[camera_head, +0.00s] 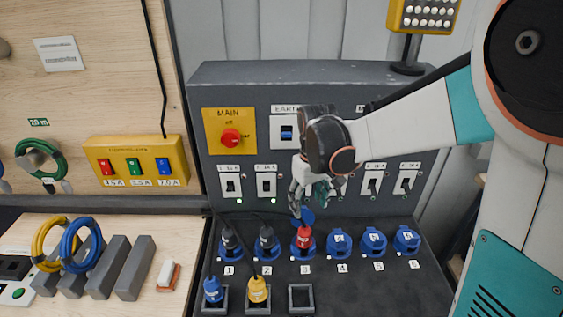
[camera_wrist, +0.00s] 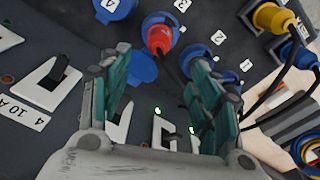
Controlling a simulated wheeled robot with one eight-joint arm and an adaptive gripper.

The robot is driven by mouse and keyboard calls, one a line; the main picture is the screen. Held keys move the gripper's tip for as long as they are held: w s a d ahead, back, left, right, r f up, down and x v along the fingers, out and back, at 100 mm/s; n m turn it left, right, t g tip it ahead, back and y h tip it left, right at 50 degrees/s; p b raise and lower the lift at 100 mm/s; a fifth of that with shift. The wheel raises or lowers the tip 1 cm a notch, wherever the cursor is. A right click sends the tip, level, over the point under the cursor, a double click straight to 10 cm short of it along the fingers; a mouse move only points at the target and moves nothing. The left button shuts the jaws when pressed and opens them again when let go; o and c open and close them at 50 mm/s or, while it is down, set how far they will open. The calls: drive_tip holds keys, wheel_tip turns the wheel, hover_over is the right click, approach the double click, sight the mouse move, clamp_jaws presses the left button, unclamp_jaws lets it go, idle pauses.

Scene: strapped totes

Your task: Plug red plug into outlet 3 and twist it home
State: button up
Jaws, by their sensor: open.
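The red plug (camera_head: 304,238) stands in the blue socket of outlet 3 (camera_head: 303,254), behind the label 3. In the wrist view the red plug (camera_wrist: 159,38) sits within the blue ring of outlet 3 (camera_wrist: 176,22), its flip lid (camera_wrist: 142,69) open beside it. I cannot tell how far the plug is turned. My gripper (camera_head: 302,208) is above and behind the plug, against the cabinet front. In the wrist view my gripper (camera_wrist: 160,62) has its fingers spread and nothing between them; the red plug lies beyond the tips, apart from them.
Outlets 1 (camera_head: 229,250) and 2 (camera_head: 267,250) hold dark plugs with black cables. Outlet 4 (camera_head: 339,243) and those right of it have blue lids shut. A blue plug (camera_head: 212,290) and yellow plug (camera_head: 258,290) stand in holders; a third holder (camera_head: 301,311) is empty. Breaker switches (camera_head: 266,184) line the cabinet.

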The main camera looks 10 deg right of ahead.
sight(304, 233)
drive_tip(key=shift+g, duration=0.3)
drive_tip(key=f, duration=0.5)
drive_tip(key=w+f+b, duration=0.1)
drive_tip(key=f, duration=0.4)
drive_tip(key=f+b, duration=0.1)
drive_tip(key=f, duration=0.4)
drive_tip(key=shift+w+f, duration=0.1)
drive_tip(key=shift+w, duration=0.05)
drive_tip(key=c, duration=1.2)
drive_tip(key=shift+c, duration=0.2)
drive_tip(key=shift+m+b, duration=0.35)
drive_tip(key=shift+m, duration=0.25)
drive_tip(key=shift+m, duration=0.4)
